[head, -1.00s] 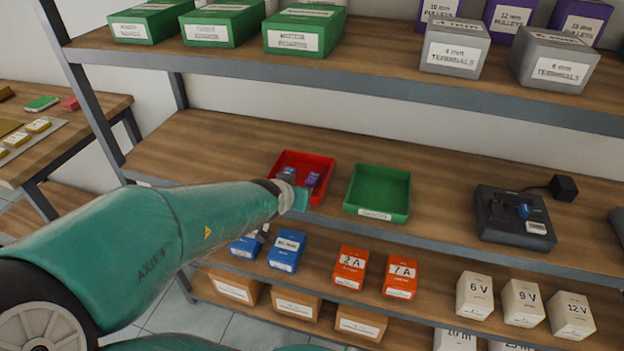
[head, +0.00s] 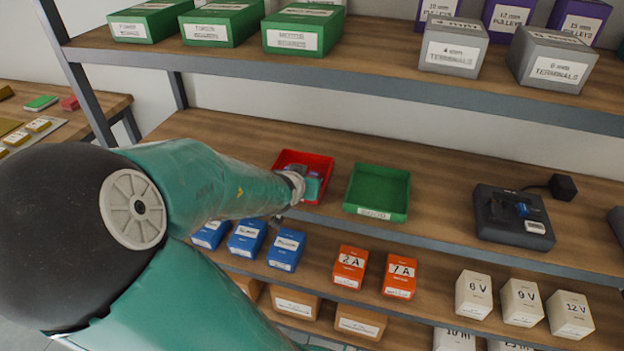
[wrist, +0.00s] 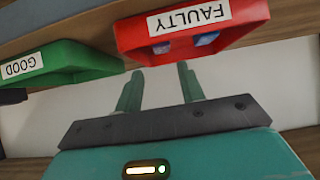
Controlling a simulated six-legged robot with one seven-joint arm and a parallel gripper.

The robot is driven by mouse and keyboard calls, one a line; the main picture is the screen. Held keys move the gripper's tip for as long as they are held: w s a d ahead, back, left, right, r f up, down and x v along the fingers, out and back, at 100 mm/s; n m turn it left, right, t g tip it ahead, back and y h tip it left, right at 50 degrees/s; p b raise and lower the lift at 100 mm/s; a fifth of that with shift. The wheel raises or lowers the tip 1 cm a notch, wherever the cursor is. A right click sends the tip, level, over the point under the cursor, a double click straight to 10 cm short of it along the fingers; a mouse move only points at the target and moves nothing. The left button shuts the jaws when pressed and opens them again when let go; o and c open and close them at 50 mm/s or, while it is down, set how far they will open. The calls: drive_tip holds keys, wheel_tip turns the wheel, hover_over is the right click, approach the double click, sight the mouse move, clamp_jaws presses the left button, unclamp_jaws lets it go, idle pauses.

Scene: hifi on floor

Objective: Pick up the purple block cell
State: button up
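The red tray (head: 288,157) stands on the middle shelf, with small blue and purple pieces inside. My gripper (head: 312,187) is at this tray and covers much of its contents, so the purple block cell cannot be picked out clearly in the head view. In the wrist view the red tray (wrist: 240,32) has a FAULTY label and shows upside down. Two blue-violet pieces, one left (wrist: 160,48) and one right (wrist: 206,39), show at it; I cannot tell which is the purple cell. My gripper's fingers (wrist: 160,80) are apart with nothing between them.
A green tray (head: 405,190) labelled GOOD stands right of the red one and looks empty. A dark tester device (head: 490,235) is farther right. The upper shelf's edge (head: 340,80) runs overhead, and boxes such as a blue one (head: 286,250) stand on the shelf below.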

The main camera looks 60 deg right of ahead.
drive_tip(key=shift+x, duration=3.9)
drive_tip(key=shift+w+a+f, duration=0.1)
drive_tip(key=shift+w, duration=0.05)
drive_tip(key=c, duration=0.8)
